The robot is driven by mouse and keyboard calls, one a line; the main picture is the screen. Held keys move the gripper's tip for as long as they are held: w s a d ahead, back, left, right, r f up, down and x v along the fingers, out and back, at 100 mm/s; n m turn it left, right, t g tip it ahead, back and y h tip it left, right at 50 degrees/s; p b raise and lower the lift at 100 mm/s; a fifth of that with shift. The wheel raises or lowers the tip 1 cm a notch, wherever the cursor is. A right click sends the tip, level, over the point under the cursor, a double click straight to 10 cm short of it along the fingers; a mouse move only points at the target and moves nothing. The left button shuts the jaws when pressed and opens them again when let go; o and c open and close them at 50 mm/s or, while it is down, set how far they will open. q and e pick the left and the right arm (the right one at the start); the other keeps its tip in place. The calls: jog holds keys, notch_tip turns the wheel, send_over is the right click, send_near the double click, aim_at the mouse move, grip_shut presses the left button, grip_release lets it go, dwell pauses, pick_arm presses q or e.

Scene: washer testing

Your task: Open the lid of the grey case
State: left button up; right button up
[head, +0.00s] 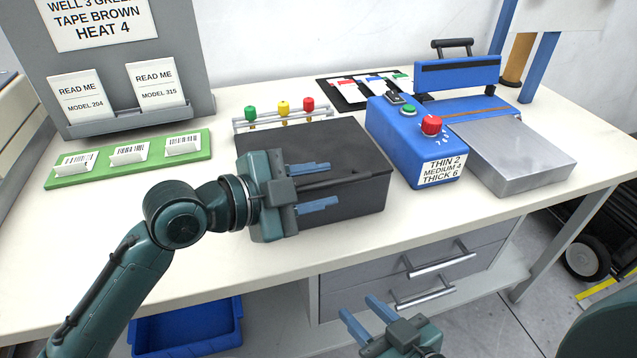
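The grey case (345,147) is a dark box in the middle of the table, and its lid looks closed. A dark bar (345,177) runs along the front edge of its top. My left gripper (324,185) is in front of the case's left front part. Its two blue fingers are apart, one above and one below the bar; I cannot tell whether they touch it. The wrist hides the case's left front corner. My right gripper (358,308) is open and empty, low in front of the drawers.
A blue sealer (400,140) with a red knob stands close to the case's right. A green rack (90,175) with cards lies at the left. Green, yellow and red-topped pieces (283,108) stand behind the case. The table's front left is clear.

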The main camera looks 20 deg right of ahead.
pick_arm(q)
jog(key=shift+d, duration=0.25)
grip_shut()
dwell(0.5)
